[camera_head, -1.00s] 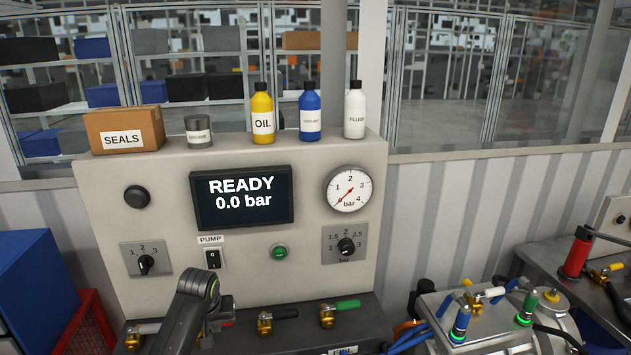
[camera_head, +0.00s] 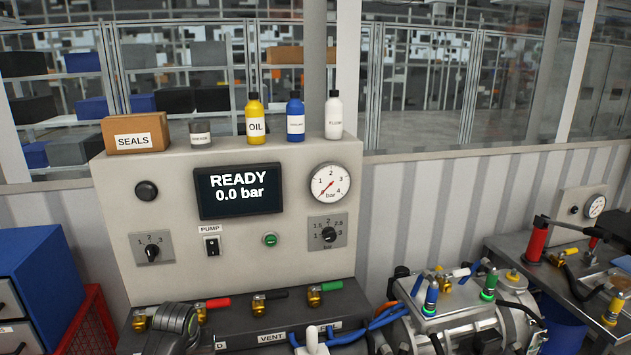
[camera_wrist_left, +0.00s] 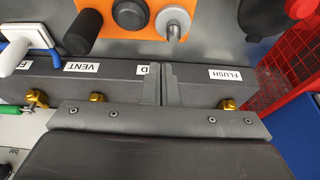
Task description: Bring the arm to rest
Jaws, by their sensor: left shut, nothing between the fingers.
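My left arm (camera_head: 173,328) comes in at the bottom left of the head view, in front of the valve manifold (camera_head: 275,320). Its gripper is below or hidden at the picture edge there. In the left wrist view, my left gripper (camera_wrist_left: 163,85) has its two fingers together, with nothing between them. The fingers lie across the view of the dark manifold, between its "D" and "FLUSH" labels; I cannot tell the gap to it. My right gripper is in neither view.
The test panel (camera_head: 175,275) stands behind the manifold, its screen (camera_head: 238,190) reading READY, 0.0 bar. Red, black and green valve handles line the manifold. A white handle (camera_head: 312,342) stands in front. A drive unit (camera_head: 465,318) is right; a red crate (camera_head: 88,325) is left.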

